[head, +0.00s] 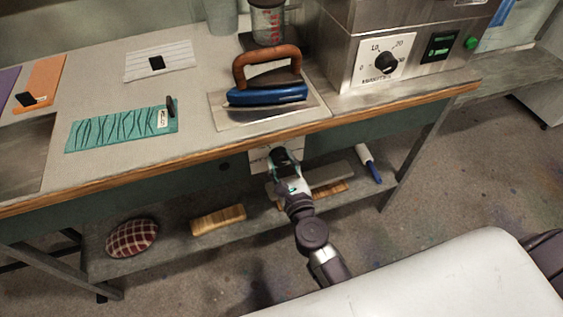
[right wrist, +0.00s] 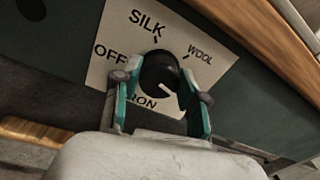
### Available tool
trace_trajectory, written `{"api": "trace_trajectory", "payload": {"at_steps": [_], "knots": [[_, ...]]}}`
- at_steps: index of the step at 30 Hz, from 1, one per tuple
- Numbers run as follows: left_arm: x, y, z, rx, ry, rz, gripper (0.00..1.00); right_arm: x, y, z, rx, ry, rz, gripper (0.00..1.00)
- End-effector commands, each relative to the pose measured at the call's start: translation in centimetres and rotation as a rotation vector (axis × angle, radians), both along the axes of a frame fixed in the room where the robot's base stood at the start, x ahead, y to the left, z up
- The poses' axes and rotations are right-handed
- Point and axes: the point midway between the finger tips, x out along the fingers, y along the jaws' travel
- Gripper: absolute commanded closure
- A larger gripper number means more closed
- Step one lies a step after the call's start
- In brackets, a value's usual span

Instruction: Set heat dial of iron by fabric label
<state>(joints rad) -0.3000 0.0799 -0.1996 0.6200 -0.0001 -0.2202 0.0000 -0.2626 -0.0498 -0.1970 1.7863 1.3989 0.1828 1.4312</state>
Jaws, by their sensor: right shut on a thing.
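The iron (head: 268,93), with a brown handle and blue body, rests on a pale plate on the table. A teal fabric piece (head: 110,130) with wavy lines lies left of it; its small white label (head: 164,118) is too small to read surely. The dial panel (right wrist: 112,28) is on the table's front, marked OFF, SILK, WOOL and IRON. My right gripper (right wrist: 160,82) is shut on the black dial knob (right wrist: 158,68), a finger at each side. The knob's white mark points toward the lower right. In the head view my right gripper (head: 287,160) partly hides the panel (head: 259,157).
A steel box (head: 345,75) with its own knob (head: 386,63) and a green light stands right of the iron. White (head: 175,65) and orange (head: 42,80) fabrics lie at left. A lower shelf holds a plaid cushion (head: 132,238) and a wooden block (head: 218,220).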

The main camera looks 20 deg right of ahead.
Motion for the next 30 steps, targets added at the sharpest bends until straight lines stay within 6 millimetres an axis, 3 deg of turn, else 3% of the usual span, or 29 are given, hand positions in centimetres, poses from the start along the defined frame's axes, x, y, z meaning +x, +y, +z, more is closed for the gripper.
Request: {"api": "trace_trajectory", "payload": {"at_steps": [16,17,21,30], "knots": [[0.0,0.01,-0.07,0.0,0.0,0.0,0.6,-0.12,0.05,-0.28,0.027,0.006,0.001,0.92],[0.0,0.01,-0.07,0.0,0.0,0.0,0.6,-0.12,0.05,-0.27,0.027,0.006,0.001,0.54],[0.0,0.01,-0.07,0.0,0.0,0.0,0.6,-0.07,0.04,-0.19,0.026,0.004,0.001,0.32],[-0.13,0.22,-0.07,0.002,0.002,-0.001,0.6,-0.11,0.0,-0.08,0.024,0.002,0.0,0.32]]}}
